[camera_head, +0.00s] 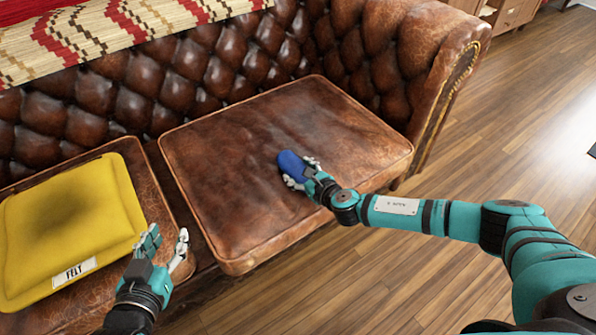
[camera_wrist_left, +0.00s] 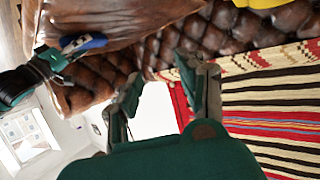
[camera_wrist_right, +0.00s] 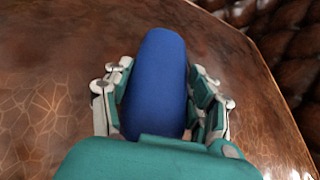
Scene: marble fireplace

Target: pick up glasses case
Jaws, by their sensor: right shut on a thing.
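The blue glasses case (camera_head: 291,164) is at the middle of the right seat cushion of the brown leather sofa. My right gripper (camera_head: 299,172) is shut on it, with fingers on both sides. In the right wrist view the case (camera_wrist_right: 156,82) stands out between the two fingers of my right gripper (camera_wrist_right: 160,100); its near end is hidden by the gripper body. I cannot tell whether the case still touches the cushion. My left gripper (camera_head: 168,245) is open and empty, near the front of the sofa beside the yellow cushion. It also shows open in the left wrist view (camera_wrist_left: 163,85).
A yellow cushion (camera_head: 68,228) with a label lies on the left seat. The right seat cushion (camera_head: 235,190) is otherwise bare. The tufted backrest (camera_head: 190,80) and right armrest (camera_head: 400,60) border it. A striped blanket (camera_head: 95,38) hangs over the back.

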